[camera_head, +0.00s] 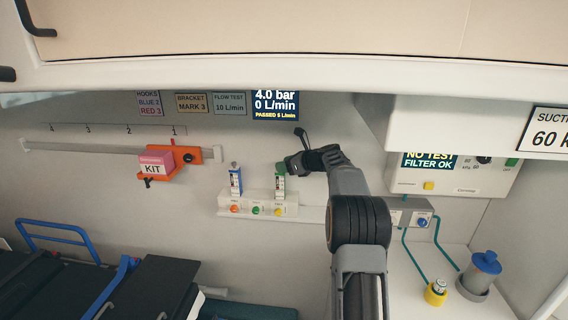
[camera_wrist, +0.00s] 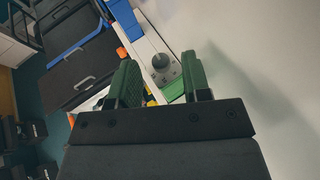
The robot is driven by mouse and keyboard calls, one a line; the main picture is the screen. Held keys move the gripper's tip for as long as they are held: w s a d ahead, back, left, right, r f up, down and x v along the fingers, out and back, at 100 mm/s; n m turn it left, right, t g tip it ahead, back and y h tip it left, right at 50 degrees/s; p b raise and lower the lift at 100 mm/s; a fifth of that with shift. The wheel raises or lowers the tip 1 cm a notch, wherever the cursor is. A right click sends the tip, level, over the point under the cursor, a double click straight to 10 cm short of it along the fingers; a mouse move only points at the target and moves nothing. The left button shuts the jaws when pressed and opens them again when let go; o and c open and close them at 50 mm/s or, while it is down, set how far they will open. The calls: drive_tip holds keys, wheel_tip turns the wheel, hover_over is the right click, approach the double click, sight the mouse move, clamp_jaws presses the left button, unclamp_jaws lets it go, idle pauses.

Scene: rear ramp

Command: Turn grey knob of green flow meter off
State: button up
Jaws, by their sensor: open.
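The green flow meter (camera_head: 280,186) stands upright on the white wall rail, right of the blue flow meter (camera_head: 236,181). My gripper (camera_head: 288,164) is at the top of the green flow meter in the head view and hides its knob there. In the wrist view the round grey knob (camera_wrist: 161,61) shows between the two dark fingers of my gripper (camera_wrist: 160,66), which are open with a gap on each side. Part of the green body (camera_wrist: 174,90) shows below the knob. The display (camera_head: 275,104) above reads 4.0 bar, 0 L/min and PASSED 5 L/min.
The white outlet rail (camera_head: 309,214) carries orange, green and yellow buttons. An orange bracket (camera_head: 186,155) with a pink KIT box (camera_head: 155,163) is on the left. A suction unit (camera_head: 455,176) is at the right. A stretcher (camera_head: 90,285) fills the lower left.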

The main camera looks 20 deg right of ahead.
drive_tip(key=shift+w+a+f, duration=0.2)
drive_tip(key=shift+w+a, duration=0.1)
drive_tip(key=shift+w, duration=0.1)
drive_tip(key=shift+c, duration=0.2)
clamp_jaws()
drive_tip(key=shift+r+p, duration=0.25)
drive_tip(key=shift+p, duration=0.65)
drive_tip(key=shift+d+n+g+y+p, duration=0.1)
drive_tip(key=shift+n+g+y+p, duration=0.3)
drive_tip(key=shift+y+p, duration=0.15)
drive_tip(key=shift+w+f+n, duration=0.1)
drive_tip(key=shift+f+n, duration=0.2)
drive_tip(key=shift+o, duration=0.2)
unclamp_jaws()
